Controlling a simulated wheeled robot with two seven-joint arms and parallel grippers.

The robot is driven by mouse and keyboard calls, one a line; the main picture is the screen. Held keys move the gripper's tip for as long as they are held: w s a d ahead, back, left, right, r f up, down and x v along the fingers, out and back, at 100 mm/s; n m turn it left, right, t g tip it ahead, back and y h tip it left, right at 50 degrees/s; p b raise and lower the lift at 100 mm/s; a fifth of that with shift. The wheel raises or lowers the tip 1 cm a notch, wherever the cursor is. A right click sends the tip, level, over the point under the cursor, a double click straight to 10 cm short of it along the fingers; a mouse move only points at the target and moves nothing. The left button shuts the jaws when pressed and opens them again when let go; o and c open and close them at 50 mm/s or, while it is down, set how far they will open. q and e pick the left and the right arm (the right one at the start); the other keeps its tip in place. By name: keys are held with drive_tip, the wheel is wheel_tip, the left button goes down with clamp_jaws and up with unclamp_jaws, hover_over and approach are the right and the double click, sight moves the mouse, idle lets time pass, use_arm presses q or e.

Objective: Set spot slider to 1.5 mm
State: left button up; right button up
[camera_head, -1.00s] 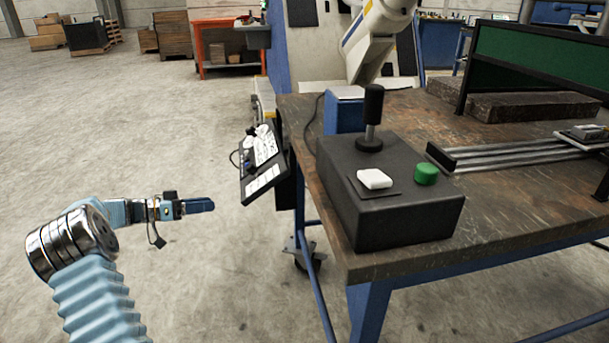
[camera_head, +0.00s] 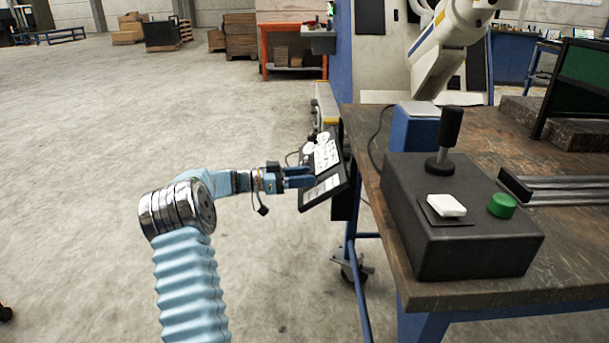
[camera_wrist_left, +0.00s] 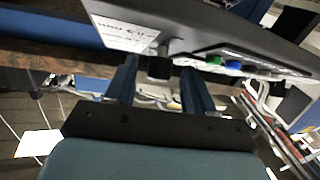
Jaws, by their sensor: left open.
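The tilted black control panel (camera_head: 345,184) hangs at the left end of the workbench, with white label plates on its face. In the left wrist view the panel (camera_wrist_left: 215,28) crosses the top, with a white scale label (camera_wrist_left: 120,34) and green and blue buttons. A dark knob (camera_wrist_left: 158,68), probably the spot slider, sticks out from the panel between my fingers. My left gripper (camera_head: 312,176) is open at the panel; in the wrist view its fingers (camera_wrist_left: 160,88) stand on either side of the knob. I cannot tell whether they touch it. The slider's setting is not readable.
A black box (camera_head: 465,225) with a joystick (camera_head: 448,135), white button (camera_head: 446,205) and green button (camera_head: 502,205) stands on the workbench (camera_head: 560,260). A white robot arm (camera_head: 450,40) is behind.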

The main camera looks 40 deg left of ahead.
use_arm(q)
drive_tip(key=shift+w+d, duration=0.15)
drive_tip(key=shift+w, duration=0.05)
clamp_jaws()
idle(0.3)
